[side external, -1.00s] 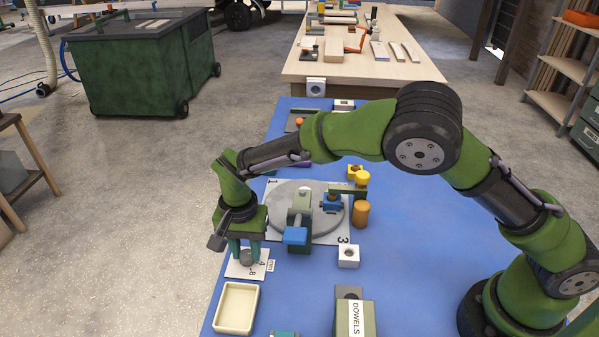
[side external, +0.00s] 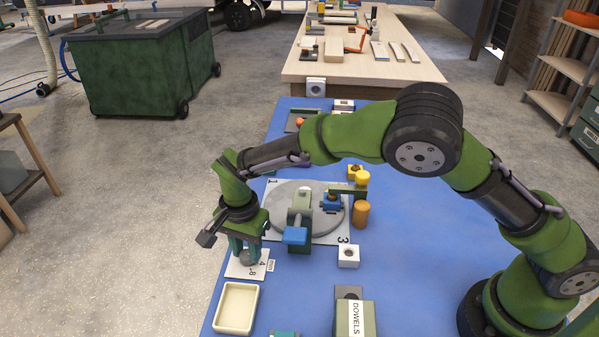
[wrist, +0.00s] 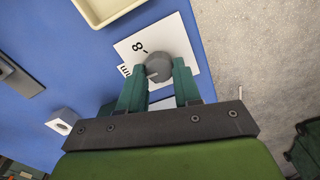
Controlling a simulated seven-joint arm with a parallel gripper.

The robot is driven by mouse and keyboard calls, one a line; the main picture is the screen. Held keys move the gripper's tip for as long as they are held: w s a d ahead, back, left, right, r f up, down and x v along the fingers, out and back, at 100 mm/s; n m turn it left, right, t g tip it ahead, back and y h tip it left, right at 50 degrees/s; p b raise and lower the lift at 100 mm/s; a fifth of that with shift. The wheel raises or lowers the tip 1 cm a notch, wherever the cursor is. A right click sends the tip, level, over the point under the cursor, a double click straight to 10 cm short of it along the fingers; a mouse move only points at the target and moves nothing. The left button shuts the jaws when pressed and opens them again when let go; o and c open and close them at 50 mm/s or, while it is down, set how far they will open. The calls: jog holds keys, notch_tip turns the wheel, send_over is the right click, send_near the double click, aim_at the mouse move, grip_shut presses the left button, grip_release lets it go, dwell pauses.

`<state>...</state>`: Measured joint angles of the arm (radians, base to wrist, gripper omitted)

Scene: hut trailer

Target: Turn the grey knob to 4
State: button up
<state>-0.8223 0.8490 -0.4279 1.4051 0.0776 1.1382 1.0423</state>
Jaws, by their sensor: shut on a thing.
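The grey knob (side external: 248,257) stands on a white dial plate (side external: 237,269) with printed numbers, near the left edge of the blue table. A 4 and an 8 are readable in the side view. The knob also shows in the wrist view (wrist: 160,67), with a pale pointer line on its side towards the lower left; an 8 is printed on the plate above it. My gripper (side external: 246,254) points down, with a green finger on each side of the knob, shut on it. The wrist view shows the fingers (wrist: 161,72) against the knob; they hide part of the plate.
A cream tray (side external: 237,308) lies just in front of the plate. A round grey turntable (side external: 325,222) with a green and blue clamp stands to the right. A white block (side external: 348,256) and a DOWELS box (side external: 356,318) are farther right. The table edge is close on the left.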

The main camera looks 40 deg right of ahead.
aim_at(247, 252)
jog(key=o, duration=1.1)
jog(key=shift+c, duration=0.2)
jog(key=shift+r, duration=0.1)
notch_tip(247, 252, up, 17)
